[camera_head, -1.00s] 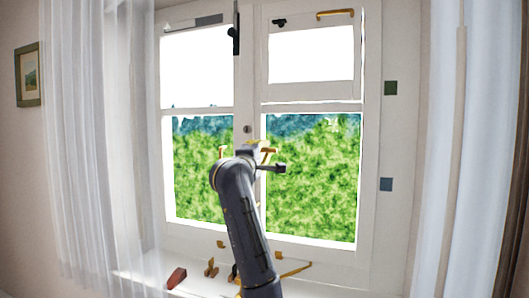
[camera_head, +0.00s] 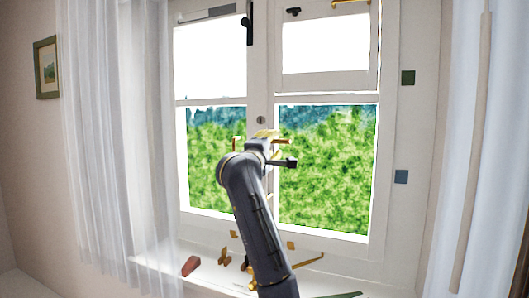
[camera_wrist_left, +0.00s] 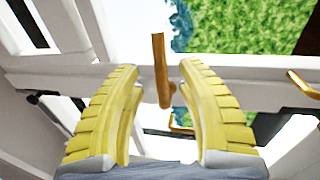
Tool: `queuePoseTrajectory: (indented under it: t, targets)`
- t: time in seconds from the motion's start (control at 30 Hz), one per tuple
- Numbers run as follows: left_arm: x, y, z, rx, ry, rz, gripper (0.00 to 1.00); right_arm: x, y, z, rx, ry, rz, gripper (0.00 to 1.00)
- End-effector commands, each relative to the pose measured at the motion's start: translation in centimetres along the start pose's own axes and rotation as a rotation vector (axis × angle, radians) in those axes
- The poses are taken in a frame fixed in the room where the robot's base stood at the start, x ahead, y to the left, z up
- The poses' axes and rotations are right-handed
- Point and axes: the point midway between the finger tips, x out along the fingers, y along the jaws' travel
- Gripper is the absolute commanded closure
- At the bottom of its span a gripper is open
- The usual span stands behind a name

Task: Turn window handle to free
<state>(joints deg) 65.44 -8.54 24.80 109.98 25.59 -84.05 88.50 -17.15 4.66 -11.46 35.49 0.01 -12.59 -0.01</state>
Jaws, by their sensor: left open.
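A window handle (camera_wrist_left: 161,70), a brass-coloured bar, lies in the gap between the yellow fingers in the left wrist view, with room on both sides. My left gripper (camera_wrist_left: 160,112) is open there and holds nothing. In the head view my left gripper (camera_head: 262,137) is at the middle post of the white window (camera_head: 260,80), its fingers partly hidden by the wrist. An orange-brown handle bar (camera_head: 282,141) shows just right of it, and another brass handle (camera_head: 237,145) to its left. My right gripper is not in view.
Small brass pieces and a red-brown piece (camera_head: 190,266) are on the sill below. White curtains (camera_head: 115,130) hang at both sides. A black fitting (camera_head: 248,30) is higher on the window. Another brass piece (camera_wrist_left: 305,85) is at the right in the wrist view.

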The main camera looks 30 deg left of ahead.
Motion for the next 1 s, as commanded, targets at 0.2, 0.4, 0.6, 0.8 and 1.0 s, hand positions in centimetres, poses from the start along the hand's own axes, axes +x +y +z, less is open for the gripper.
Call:
queuePoseTrajectory:
  t: [0.2, 0.4, 0.6, 0.8, 1.0]
  targets:
    - [-3.9, 0.0, 0.0, -0.002, 0.000, 0.003, 0.62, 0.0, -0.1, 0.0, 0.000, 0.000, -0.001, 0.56]
    - [-6.8, 0.0, 0.0, -0.001, 0.000, 0.002, 0.62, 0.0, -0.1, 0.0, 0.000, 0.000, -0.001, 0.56]
    - [-8.4, 0.0, 0.0, -0.001, 0.001, 0.001, 0.62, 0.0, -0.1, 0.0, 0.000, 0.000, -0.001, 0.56]
    - [-8.9, 0.0, 0.0, -0.001, 0.000, 0.000, 0.62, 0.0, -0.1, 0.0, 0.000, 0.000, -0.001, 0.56]
    - [-8.9, 0.0, 0.0, -0.001, 0.000, 0.000, 0.62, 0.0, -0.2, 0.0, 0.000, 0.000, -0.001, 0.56]
